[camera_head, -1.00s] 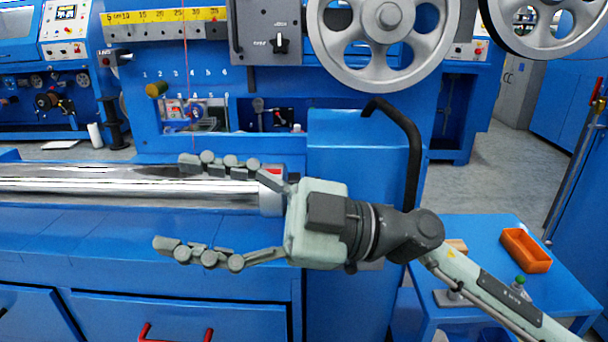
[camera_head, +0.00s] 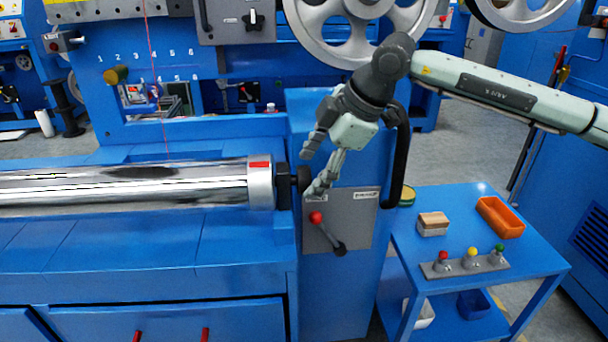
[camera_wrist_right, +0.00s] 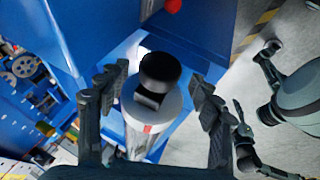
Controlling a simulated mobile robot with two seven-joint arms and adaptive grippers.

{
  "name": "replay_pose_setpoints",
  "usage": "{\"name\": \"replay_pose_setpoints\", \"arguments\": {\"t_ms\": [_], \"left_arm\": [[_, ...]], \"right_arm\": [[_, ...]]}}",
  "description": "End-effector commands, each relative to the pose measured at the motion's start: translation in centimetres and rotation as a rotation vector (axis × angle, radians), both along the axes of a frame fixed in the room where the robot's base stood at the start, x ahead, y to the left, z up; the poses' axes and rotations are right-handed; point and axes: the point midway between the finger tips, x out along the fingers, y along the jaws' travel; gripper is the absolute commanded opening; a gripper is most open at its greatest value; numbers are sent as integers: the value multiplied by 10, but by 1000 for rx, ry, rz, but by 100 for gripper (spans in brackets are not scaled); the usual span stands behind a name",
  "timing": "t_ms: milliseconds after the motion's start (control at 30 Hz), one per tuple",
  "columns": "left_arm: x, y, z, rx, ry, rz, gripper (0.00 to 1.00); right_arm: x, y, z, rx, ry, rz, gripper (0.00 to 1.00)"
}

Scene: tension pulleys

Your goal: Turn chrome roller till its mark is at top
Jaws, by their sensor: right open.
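The chrome roller (camera_head: 120,184) lies horizontally, running in from the left edge in the head view. A red mark (camera_head: 260,165) shows on the upper front of its right-end collar (camera_head: 262,188); the mark also shows in the right wrist view (camera_wrist_right: 148,128). A black shaft end (camera_head: 284,187) projects from the collar. My right gripper (camera_head: 314,165) is open at that end. In its wrist view the fingers (camera_wrist_right: 160,82) stand on either side of the black end; contact is not clear. A grey-green arm with dark fingers, apparently my left gripper (camera_wrist_right: 258,95), shows at the right there.
A grey panel with a red-knobbed lever (camera_head: 328,232) sits just below my right gripper. A black curved handle (camera_head: 401,160) stands close on its right. A blue cart (camera_head: 455,210) holds an orange tray (camera_head: 500,217) and several coloured knobs. Large pulleys (camera_head: 362,20) hang above.

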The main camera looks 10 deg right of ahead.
Motion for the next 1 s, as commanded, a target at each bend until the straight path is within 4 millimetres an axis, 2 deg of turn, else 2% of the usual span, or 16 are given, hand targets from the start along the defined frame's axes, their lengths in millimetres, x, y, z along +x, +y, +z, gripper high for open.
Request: {"name": "replay_pose_setpoints", "arguments": {"t_ms": [200, 533, 933, 1000], "left_arm": [[1, 0, -3, -3, 2, 0, 40], [1, 0, -4, -2, 2, -2, 40], [1, -1, -4, -2, 2, -2, 40], [1, 0, -4, -2, 2, -2, 40]], "right_arm": [[8, 10, -21, 1, 1, 2, 65], [9, 12, -25, 2, 1, 2, 65], [9, 12, -25, 2, 1, 2, 15], [9, 12, -25, 2, 0, 3, 15]]}}
